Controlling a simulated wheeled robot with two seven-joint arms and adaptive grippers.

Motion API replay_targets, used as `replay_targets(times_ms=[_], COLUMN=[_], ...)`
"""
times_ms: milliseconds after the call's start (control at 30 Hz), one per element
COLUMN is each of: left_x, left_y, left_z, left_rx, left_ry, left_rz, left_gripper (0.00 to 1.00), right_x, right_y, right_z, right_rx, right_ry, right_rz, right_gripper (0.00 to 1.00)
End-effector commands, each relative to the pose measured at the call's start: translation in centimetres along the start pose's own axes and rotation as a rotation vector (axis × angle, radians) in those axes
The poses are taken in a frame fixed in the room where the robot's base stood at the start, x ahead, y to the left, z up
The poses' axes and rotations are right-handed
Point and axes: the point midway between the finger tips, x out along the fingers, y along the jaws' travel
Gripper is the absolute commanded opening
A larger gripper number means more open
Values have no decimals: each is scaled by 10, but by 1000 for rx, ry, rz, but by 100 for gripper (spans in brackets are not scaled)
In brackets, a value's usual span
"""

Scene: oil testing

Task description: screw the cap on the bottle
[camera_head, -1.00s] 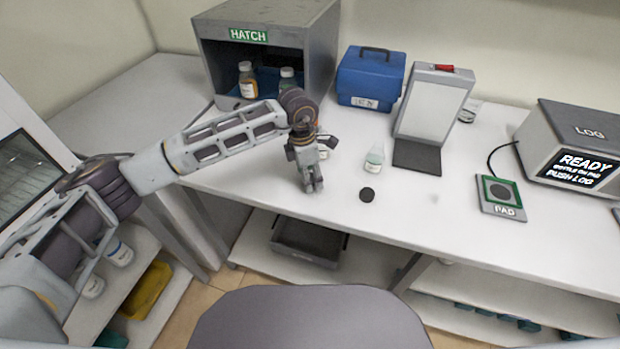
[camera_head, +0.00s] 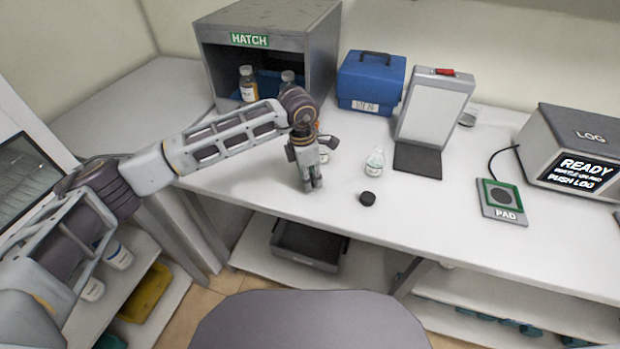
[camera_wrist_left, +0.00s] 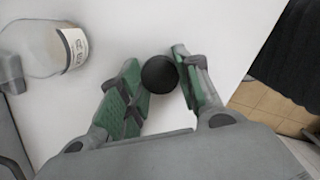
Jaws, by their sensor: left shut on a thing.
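My left gripper (camera_head: 313,185) points down at the table's front left part. In the left wrist view its fingers (camera_wrist_left: 160,85) are shut on a round black cap (camera_wrist_left: 160,74); the head view hides this cap. A bottle (camera_wrist_left: 45,48) with a white label is beside the gripper in the wrist view. A bottle partly hidden behind the gripper (camera_head: 323,155) in the head view seems to be the same one; its top is hidden. Another clear bottle (camera_head: 375,162) with a label stands to the right. A second black cap (camera_head: 368,198) lies in front of it. My right gripper is not in view.
A grey hatch box (camera_head: 325,60) holding bottles stands at the back left. A blue case (camera_head: 371,82), a white slanted panel (camera_head: 433,108), a pad (camera_head: 502,198) and a log box (camera_head: 578,150) stand farther right. The table's front middle is clear around the loose cap.

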Motion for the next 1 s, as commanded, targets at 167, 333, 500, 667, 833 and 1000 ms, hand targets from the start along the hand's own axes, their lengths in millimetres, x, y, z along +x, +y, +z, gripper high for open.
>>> replay_targets(times_ms=[167,333,500,667,833,1000], left_x=[-22,-47,-70,-84,-89,-89], left_y=[1,1,0,0,0,0], left_z=[3,6,9,10,11,11], left_rx=[1,0,0,0,0,0], left_ry=[-2,-2,-1,-1,0,0], left_rz=[4,3,3,2,1,1], left_gripper=[25,25,25,25,25,25], right_x=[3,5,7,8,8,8], right_y=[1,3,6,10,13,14], right_z=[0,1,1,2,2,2], right_rx=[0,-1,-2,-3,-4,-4], right_ry=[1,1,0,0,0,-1], right_rz=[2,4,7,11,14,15], right_gripper=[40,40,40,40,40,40])
